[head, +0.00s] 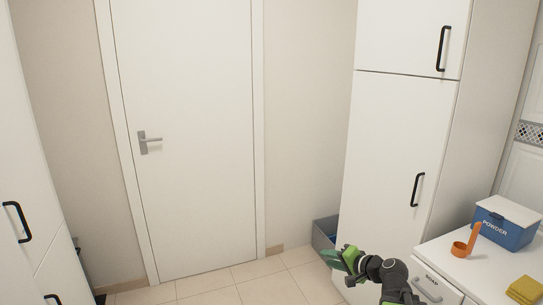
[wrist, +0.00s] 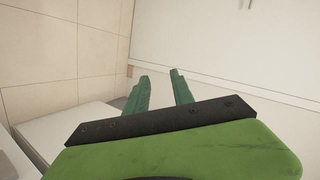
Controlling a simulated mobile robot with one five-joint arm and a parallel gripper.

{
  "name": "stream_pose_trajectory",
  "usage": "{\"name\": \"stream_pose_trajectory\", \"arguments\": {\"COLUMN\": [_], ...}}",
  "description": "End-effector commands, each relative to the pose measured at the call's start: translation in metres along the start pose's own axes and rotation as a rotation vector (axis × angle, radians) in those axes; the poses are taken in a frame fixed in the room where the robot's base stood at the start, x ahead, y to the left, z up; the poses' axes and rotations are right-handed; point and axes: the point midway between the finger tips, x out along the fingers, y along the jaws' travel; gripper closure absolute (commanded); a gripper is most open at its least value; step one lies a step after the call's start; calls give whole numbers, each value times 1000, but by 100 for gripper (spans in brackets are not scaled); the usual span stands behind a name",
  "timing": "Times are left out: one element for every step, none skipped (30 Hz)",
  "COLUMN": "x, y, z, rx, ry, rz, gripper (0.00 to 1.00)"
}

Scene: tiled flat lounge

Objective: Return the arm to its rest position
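My gripper (head: 333,256) is at the lower right of the head view, on my dark arm with green parts. It is held in the air in front of the tall white cabinet (head: 393,160). In the wrist view its two green fingers (wrist: 160,90) stand apart with nothing between them. Most of my arm is below the picture's edge in the head view.
A white counter (head: 478,277) at right bears a blue powder box (head: 505,225), an orange scoop (head: 465,246) and a yellow cloth (head: 525,290). A grey bin (head: 323,235) stands beside the cabinet. A white door (head: 190,120) is shut. The tiled floor (head: 230,285) before it is clear.

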Motion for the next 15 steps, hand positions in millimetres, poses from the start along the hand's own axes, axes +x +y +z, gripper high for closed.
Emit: {"name": "stream_pose_trajectory", "arguments": {"x": [19,28,37,43,47,52,53,54,51,47,42,34,25,16,3], "y": [-5,-5,-4,-1,2,7,12,19,29,38,47,60,71,81,94], "z": [34,52,76,93,109,130,145,158,171,178,182,184,181,178,174], "rx": [-64,-105,-159,-200,-241,-298,-342,-387,-441,-476,-508,-543,-563,-578,-597], "ry": [-77,-122,-179,-221,-262,-317,-359,-400,-448,-479,-506,-538,-558,-576,-600], "rz": [41,71,112,146,180,230,272,319,382,430,480,549,603,657,728], "gripper": [71,71,71,71,71,71,71,71,71,71,71,71,71,71,71]}}
